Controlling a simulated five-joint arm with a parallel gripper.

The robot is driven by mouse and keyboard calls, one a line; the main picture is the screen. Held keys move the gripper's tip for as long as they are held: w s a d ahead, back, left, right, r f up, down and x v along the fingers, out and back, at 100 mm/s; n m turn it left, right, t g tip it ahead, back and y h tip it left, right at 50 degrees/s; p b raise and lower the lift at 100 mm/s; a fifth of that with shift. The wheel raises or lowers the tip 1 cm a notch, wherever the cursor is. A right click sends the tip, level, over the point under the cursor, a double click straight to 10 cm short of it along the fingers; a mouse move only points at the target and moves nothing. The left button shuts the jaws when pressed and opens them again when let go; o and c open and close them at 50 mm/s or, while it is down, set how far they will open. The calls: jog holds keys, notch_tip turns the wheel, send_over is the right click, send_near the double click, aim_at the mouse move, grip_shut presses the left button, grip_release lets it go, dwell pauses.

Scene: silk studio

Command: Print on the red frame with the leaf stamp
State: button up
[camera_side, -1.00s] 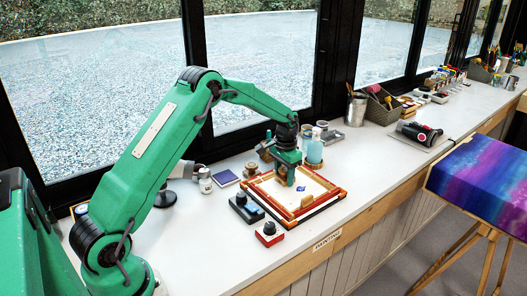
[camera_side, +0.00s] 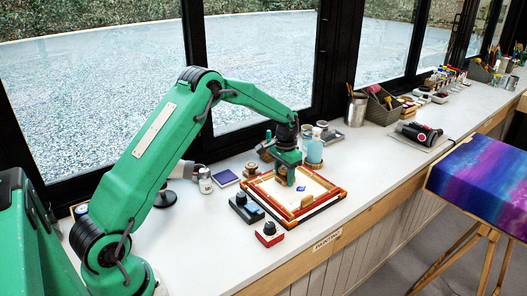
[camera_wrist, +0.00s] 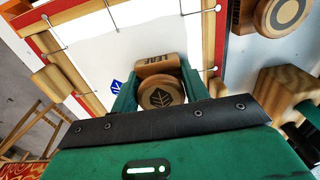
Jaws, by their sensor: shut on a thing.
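The red frame (camera_side: 319,206) lies flat on the white bench, with white silk stretched and pinned inside it. Its red edge also shows in the wrist view (camera_wrist: 43,42). My gripper (camera_side: 291,180) is over the silk, pointing down.
Another round wooden stamp (camera_wrist: 282,14) lies outside the frame.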

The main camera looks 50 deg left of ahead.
jog(key=shift+s+f, duration=0.1)
jog(key=shift+f, duration=0.1)
jog(key=shift+r, duration=3.6)
